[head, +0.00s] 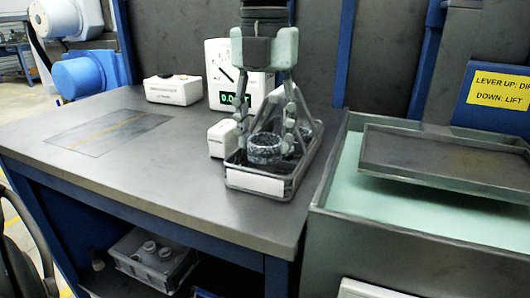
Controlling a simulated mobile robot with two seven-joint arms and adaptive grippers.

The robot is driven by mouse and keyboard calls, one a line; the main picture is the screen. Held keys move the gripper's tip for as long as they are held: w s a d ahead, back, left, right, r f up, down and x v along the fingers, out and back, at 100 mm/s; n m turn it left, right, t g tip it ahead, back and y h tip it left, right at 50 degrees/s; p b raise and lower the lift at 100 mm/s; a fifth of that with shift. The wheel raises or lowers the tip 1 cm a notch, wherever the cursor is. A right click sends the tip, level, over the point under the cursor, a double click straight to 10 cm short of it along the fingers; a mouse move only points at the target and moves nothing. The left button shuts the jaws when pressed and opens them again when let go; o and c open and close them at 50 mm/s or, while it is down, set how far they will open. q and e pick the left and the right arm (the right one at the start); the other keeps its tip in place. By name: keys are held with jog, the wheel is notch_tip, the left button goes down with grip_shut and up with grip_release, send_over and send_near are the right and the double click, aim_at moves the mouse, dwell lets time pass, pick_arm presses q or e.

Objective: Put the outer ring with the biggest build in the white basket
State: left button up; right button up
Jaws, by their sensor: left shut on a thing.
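A dark speckled metal ring (264,149) is between the fingers of my left gripper (266,132), which comes down from above and is shut on it. The ring is in or just above a grey tray (238,167) with a white front plate. I cannot tell whether the ring touches the tray floor. Part of at least one more dark ring (294,142) shows behind my right-hand finger. The ring sizes are hard to compare because the fingers hide parts. No basket that is clearly white shows. My right gripper is not in view.
A small white box (221,138) stands left of the tray, with a gauge with a green display (231,92) behind. A white device (173,89) is further back left. The bench (130,175) front is clear. A metal tank (345,190) with a raised plate (450,160) is right.

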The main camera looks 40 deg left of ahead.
aim_at(265, 156)
pick_arm(q)
jog(key=shift+f, duration=2)
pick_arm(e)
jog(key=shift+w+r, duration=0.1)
pick_arm(q)
jog(key=shift+f, duration=0.15)
jog(key=o, duration=1.1)
jog(key=shift+o, duration=0.2)
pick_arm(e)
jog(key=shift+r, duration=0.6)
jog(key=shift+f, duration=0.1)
